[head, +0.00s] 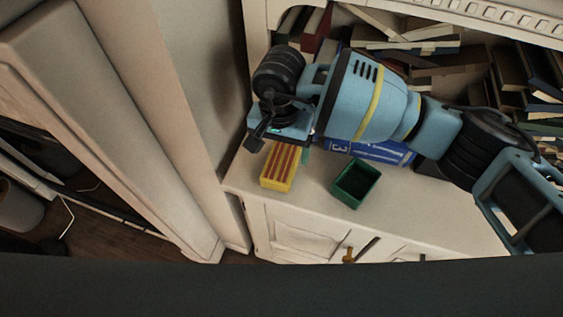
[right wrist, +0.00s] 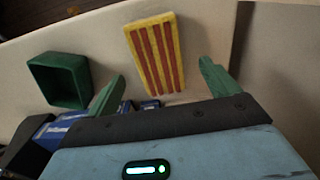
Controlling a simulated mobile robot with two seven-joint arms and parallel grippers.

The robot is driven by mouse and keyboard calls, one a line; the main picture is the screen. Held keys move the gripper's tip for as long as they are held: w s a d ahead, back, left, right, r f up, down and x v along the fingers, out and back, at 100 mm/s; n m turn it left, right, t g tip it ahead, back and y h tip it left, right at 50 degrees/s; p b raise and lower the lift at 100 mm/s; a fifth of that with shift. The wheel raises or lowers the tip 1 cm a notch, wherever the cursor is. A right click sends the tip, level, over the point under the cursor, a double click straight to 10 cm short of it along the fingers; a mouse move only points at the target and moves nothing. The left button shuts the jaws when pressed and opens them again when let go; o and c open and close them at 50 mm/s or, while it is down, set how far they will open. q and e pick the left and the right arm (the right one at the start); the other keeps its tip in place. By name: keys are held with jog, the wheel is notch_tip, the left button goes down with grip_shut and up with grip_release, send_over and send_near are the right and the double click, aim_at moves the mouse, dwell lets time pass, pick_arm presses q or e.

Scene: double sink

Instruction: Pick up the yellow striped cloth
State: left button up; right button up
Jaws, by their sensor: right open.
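The yellow striped cloth (head: 279,168) is a yellow, block-like piece with red stripes. It lies on the cream cabinet top near its left end, its upper end partly hidden by my right gripper (head: 282,138). In the right wrist view the cloth (right wrist: 153,52) lies beyond and roughly between the green fingertips of the right gripper (right wrist: 161,76). The fingers are spread apart with nothing held between them; contact with the cloth is not visible. My left gripper is in neither view.
An open green box (head: 356,184) stands right of the cloth. A blue box with white lettering (head: 372,151) lies behind it, partly under my right arm. Books (head: 413,50) fill the shelf behind. The cabinet top's front edge (head: 300,211) is close to the cloth.

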aim_at(281, 160)
jog(key=shift+w+d+f+p, duration=0.15)
jog(key=shift+f+p, duration=0.15)
jog(key=shift+f, duration=2.35)
jog(key=c, duration=1.1)
jog(key=shift+o, duration=0.2)
jog(key=shift+r, duration=0.1)
jog(key=shift+r, duration=0.5)
notch_tip(281, 160, up, 2)
jog(key=shift+r, duration=0.25)
jog(key=s+d+r, duration=0.1)
jog(key=s+d, duration=0.2)
jog(key=s, duration=1.2)
jog(key=shift+s+r+b, duration=0.15)
jog(key=shift+s+b, duration=0.2)
jog(key=shift+b, duration=0.1)
jog(key=shift+d, duration=0.1)
